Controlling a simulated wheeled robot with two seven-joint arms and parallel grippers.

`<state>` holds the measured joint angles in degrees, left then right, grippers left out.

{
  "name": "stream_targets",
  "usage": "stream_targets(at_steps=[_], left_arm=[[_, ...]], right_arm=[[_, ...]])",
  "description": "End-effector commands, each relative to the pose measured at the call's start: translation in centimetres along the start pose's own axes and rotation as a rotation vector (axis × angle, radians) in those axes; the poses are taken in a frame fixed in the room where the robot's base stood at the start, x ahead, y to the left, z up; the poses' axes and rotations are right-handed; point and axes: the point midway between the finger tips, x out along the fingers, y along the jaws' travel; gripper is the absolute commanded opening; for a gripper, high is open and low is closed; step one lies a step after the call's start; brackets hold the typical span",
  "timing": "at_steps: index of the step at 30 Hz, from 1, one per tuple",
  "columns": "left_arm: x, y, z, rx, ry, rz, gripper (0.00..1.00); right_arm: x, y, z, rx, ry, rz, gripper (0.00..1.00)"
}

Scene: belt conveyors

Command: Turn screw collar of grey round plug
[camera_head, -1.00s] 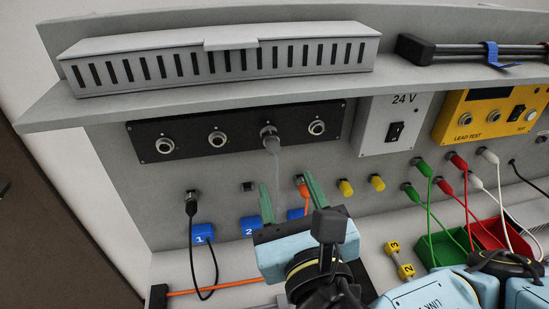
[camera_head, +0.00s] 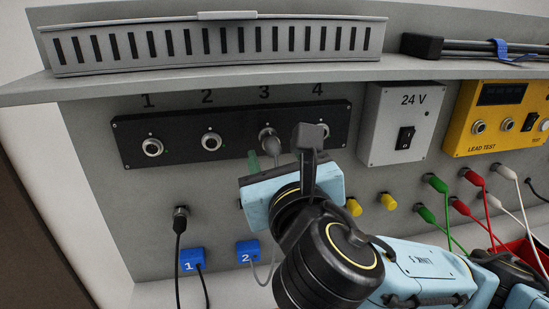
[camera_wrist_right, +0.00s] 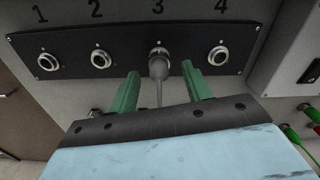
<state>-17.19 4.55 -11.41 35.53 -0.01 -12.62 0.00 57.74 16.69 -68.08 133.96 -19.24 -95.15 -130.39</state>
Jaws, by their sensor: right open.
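The grey round plug (camera_head: 268,143) sits in socket 3 of the black panel (camera_head: 180,140), with its grey cable hanging down. In the right wrist view the plug (camera_wrist_right: 158,68) and its collar at the socket show between and beyond my two green fingers. My right gripper (camera_wrist_right: 160,88) is open and empty, its fingers apart on either side of the cable, with the tips a little below and short of the plug. In the head view my right gripper (camera_head: 272,158) is just below socket 3, one finger hidden behind my own arm. My left gripper is not in view.
Sockets 1 (camera_head: 153,147) and 2 (camera_head: 211,141) are empty, and socket 4 (camera_wrist_right: 218,56) too. A 24 V box (camera_head: 400,125) and a yellow lead tester (camera_head: 497,120) are at the right. A shelf (camera_head: 210,83) overhangs the panel. Blue tags 1 (camera_head: 191,260) and 2 (camera_head: 247,251) are below.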

Motion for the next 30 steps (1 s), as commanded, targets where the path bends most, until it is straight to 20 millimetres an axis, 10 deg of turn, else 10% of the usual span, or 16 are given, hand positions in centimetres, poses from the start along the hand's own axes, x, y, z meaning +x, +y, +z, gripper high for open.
stream_targets(at_steps=[14,25,30], left_arm=[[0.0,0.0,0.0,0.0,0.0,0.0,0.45],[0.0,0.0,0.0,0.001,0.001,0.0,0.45],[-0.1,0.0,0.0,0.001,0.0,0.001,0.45]], right_arm=[[1.8,0.0,0.0,0.001,0.0,0.001,0.49],[1.8,0.0,0.0,0.001,0.0,0.0,0.04],[1.8,0.0,0.0,0.01,0.001,0.001,0.03]])
